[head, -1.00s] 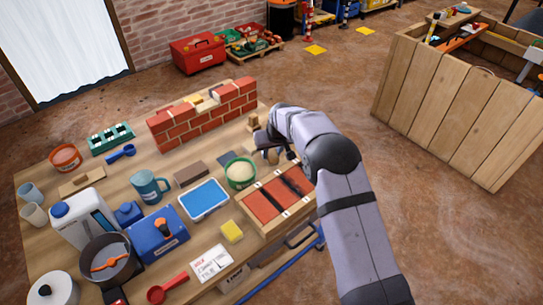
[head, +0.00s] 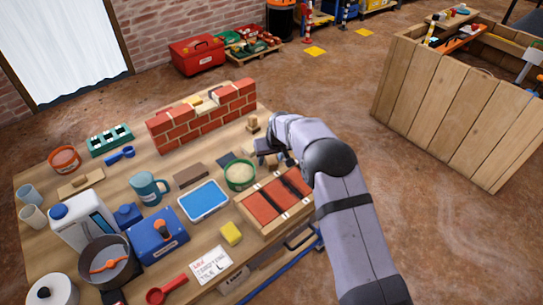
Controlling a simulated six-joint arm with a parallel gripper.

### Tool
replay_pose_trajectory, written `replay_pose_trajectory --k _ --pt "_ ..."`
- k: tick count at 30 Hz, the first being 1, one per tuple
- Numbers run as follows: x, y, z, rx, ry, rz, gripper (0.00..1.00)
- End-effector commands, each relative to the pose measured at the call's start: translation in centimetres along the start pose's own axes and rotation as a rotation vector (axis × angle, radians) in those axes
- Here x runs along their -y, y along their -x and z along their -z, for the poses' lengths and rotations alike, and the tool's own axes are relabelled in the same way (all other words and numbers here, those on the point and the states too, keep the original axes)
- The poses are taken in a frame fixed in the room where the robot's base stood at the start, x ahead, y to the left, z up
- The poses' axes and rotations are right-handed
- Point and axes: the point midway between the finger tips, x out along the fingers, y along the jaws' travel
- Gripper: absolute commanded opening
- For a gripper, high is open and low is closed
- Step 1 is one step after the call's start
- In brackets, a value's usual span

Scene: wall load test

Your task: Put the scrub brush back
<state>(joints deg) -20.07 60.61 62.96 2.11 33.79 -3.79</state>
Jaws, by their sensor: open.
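My gripper (head: 274,158) is at the right part of the workbench, low over the top, just behind the wooden tray of red bricks. Its jaws are open, though they are small and partly covered by my own wrist. I cannot make out the scrub brush for certain. A small wooden piece (head: 253,124) stands on the bench behind the gripper, near the right end of the brick wall, apart from the jaws. Whether it is the brush is unclear. What lies directly under the gripper is hidden.
A small brick wall (head: 190,130) stands at the back. A green tub (head: 240,177) and the brick tray (head: 245,213) are close to the gripper.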

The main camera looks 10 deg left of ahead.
Motion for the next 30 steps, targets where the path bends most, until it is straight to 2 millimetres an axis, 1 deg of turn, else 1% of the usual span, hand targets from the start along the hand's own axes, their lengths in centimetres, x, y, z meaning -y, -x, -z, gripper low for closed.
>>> replay_pose_trajectory --k 5,8,11,21,27,30 --pt "0.0 0.9 0.2 -0.001 0.0 0.0 0.48" --pt "0.0 1.9 0.3 -0.002 0.0 0.0 0.48" --pt "0.0 3.3 0.2 -0.002 0.0 0.0 0.48" --pt "0.0 9.0 0.2 -0.002 0.0 0.0 0.48" --pt "0.0 11.4 0.2 -0.002 0.0 0.0 0.48" --pt "0.0 11.9 0.1 0.0 0.0 0.0 0.48"
